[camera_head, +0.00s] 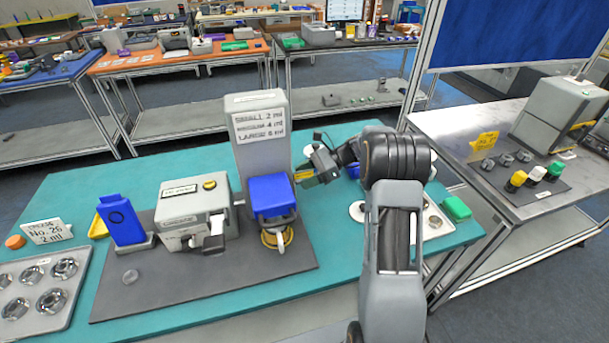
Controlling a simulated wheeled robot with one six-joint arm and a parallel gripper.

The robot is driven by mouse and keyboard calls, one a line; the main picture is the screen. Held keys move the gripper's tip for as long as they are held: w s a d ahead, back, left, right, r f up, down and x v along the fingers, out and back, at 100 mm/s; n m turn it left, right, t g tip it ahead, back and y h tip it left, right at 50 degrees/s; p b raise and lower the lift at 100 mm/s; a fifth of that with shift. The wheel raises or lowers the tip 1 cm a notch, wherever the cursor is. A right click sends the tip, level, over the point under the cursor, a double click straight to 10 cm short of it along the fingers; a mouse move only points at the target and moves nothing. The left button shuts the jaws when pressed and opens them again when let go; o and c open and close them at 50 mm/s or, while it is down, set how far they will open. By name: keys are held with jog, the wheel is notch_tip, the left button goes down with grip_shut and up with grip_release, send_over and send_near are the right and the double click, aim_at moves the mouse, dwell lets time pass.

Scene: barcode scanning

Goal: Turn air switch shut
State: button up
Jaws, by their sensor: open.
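My gripper (312,172) is at the right side of the tall grey tower (263,160), above the teal table. It appears empty; its fingertips are small and partly merge with a yellow-green part there. Which part is the air switch cannot be told for sure. A grey box (190,208) with a yellow knob (209,185) and a label stands on the dark mat, left of the tower and well apart from my gripper. A blue-topped unit (273,196) with a coiled yellow tube (277,238) stands in front of the tower, nearer to my gripper.
The front right of the mat (230,282) is clear.

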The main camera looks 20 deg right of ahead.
jog(key=c, duration=0.9)
